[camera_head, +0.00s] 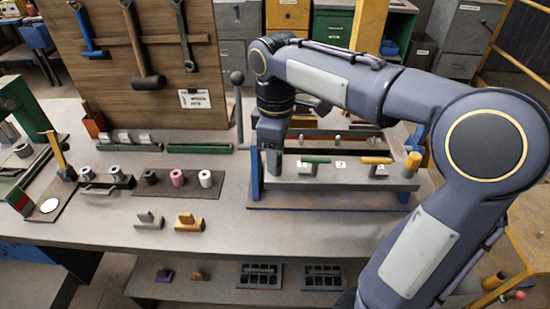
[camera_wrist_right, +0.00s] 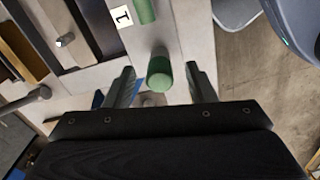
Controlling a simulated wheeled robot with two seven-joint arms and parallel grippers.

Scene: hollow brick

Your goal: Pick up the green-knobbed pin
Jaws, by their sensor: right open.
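My right gripper (camera_head: 273,162) is at the left end of the raised grey fixture, pointing down. In the right wrist view, the gripper (camera_wrist_right: 160,70) is open, with one finger on each side of a round green knob (camera_wrist_right: 159,76). Gaps show between the knob and both fingers. The pin's shaft below the knob is hidden, and in the head view the gripper appears to hide this knob. A separate green bar (camera_head: 317,159) lies on the fixture to the right; a green piece (camera_wrist_right: 143,10) also shows beside a label "1" in the wrist view. My left gripper is out of view.
The grey fixture (camera_head: 345,178) has blue end supports and also carries a yellow bar (camera_head: 376,160) and a yellow-knobbed pin (camera_head: 413,161). A thin upright post with a ball top (camera_head: 237,77) stands left of my gripper. The front middle of the bench (camera_head: 240,232) is clear.

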